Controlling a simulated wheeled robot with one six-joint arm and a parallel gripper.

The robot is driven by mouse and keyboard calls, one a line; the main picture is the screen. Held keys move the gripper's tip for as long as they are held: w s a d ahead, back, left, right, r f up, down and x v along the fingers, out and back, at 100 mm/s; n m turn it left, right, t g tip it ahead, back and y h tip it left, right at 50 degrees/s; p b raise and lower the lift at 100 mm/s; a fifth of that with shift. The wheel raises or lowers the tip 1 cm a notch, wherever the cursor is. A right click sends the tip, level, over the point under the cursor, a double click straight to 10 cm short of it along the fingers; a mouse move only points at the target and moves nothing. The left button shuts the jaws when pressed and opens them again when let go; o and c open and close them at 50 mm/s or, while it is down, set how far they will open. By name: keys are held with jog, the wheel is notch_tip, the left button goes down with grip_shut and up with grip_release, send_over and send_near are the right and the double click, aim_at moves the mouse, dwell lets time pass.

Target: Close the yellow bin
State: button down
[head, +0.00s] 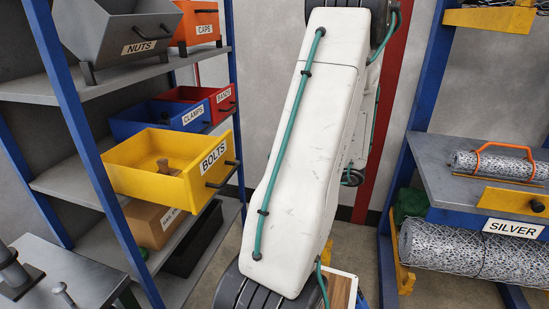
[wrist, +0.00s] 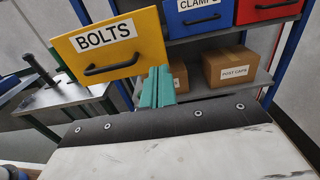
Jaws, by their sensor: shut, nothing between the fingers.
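The yellow bin (head: 147,182) labelled BOLTS is pulled out from the left shelf and juts past the blue post in the head view. Its top is open, and a brown bolt-like piece shows inside. In the wrist view its yellow front (wrist: 150,38) with a black handle (wrist: 112,66) is at the upper left. My gripper (wrist: 157,74) has teal fingers, shut and empty, at the lower right corner of that front. I cannot tell whether they touch it. The head view does not show my fingers.
A blue CLAMPS bin (head: 140,121) and a red bin (head: 221,101) sit behind the yellow one. A grey NUTS bin (head: 100,35) is above. Cardboard boxes (wrist: 229,66) are on the lower shelf. A rack with a SILVER label (head: 513,228) stands at right.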

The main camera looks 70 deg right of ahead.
aim_at(233, 150)
jog(key=w, duration=0.7)
jog(key=w+a, duration=0.1)
jog(key=w, duration=0.3)
jog(key=shift+w, duration=0.1)
jog(key=shift+w, duration=0.1)
